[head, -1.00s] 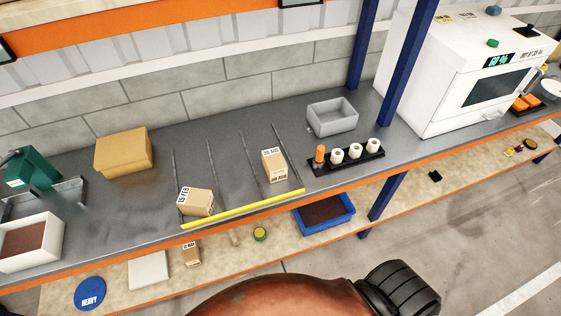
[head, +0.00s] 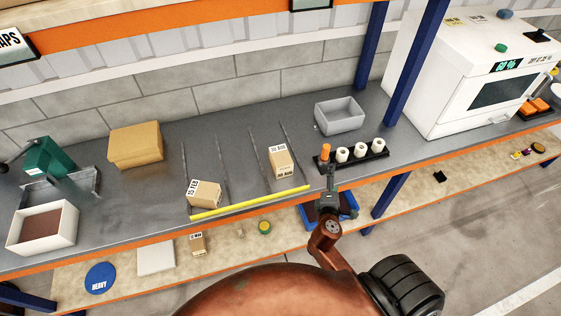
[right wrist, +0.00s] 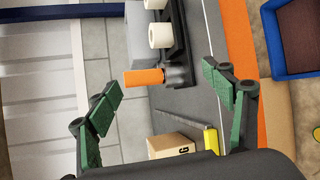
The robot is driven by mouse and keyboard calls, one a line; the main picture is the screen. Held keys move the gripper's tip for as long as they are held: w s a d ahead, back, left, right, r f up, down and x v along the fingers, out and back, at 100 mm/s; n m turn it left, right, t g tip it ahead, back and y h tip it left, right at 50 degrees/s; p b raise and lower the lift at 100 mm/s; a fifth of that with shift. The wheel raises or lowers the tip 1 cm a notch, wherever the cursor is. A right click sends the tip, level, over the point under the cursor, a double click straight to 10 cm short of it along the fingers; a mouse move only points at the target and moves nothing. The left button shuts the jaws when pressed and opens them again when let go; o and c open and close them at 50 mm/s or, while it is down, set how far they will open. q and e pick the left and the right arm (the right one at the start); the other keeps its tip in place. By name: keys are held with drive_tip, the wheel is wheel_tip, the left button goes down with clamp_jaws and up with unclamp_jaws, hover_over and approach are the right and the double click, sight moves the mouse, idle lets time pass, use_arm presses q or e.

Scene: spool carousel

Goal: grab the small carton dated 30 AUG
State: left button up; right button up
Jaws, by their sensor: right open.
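The small carton (head: 281,162), whose label seems to read 30 AUG, sits upright on the grey bench between two dark rails, near the yellow strip. It also shows in the right wrist view (right wrist: 172,146), partly cut off by my gripper body, with a letter G visible. A second small carton (head: 204,194) to its left is labelled 15 FEB. My right gripper (head: 330,172) is open and empty, to the right of the carton, in front of the orange cylinder. Its green-padded fingers (right wrist: 158,92) are spread apart in the wrist view. My left gripper is not in view.
A yellow strip (head: 250,203) lines the front edge before the cartons. A grey bin (head: 340,117) stands behind. Another small carton (head: 198,244) lies on the lower shelf.

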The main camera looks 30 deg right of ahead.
sight(283, 168)
drive_tip(key=w+a+n+t+y, duration=0.2)
drive_tip(key=w+a+n, duration=0.2)
drive_tip(key=n, duration=0.2)
drive_tip(key=w+a+n+t+y, duration=0.1)
drive_tip(key=w+a+n+t, duration=0.1)
drive_tip(key=w+a+n, duration=0.2)
drive_tip(key=w+a+f+n+t+y, duration=0.1)
drive_tip(key=w+a+n, duration=0.4)
drive_tip(key=n, duration=0.5)
drive_tip(key=shift+f+t+y, duration=0.1)
drive_tip(key=shift+t+y, duration=0.7)
drive_tip(key=shift+t, duration=0.1)
drive_tip(key=shift+w+a+f+n, duration=0.2)
drive_tip(key=shift+w+n, duration=0.1)
drive_tip(key=shift+n, duration=0.2)
drive_tip(key=shift+w+d+y, duration=0.1)
drive_tip(key=shift+w+y, duration=0.2)
drive_tip(key=shift+w, duration=0.05)
drive_tip(key=x, duration=0.2)
drive_tip(key=p+x, duration=0.1)
drive_tip(key=x, duration=0.3)
drive_tip(key=shift+d+r, duration=0.25)
drive_tip(key=shift+d, duration=0.2)
drive_tip(key=shift+w+d+f, duration=0.1)
drive_tip(key=shift+w, duration=0.2)
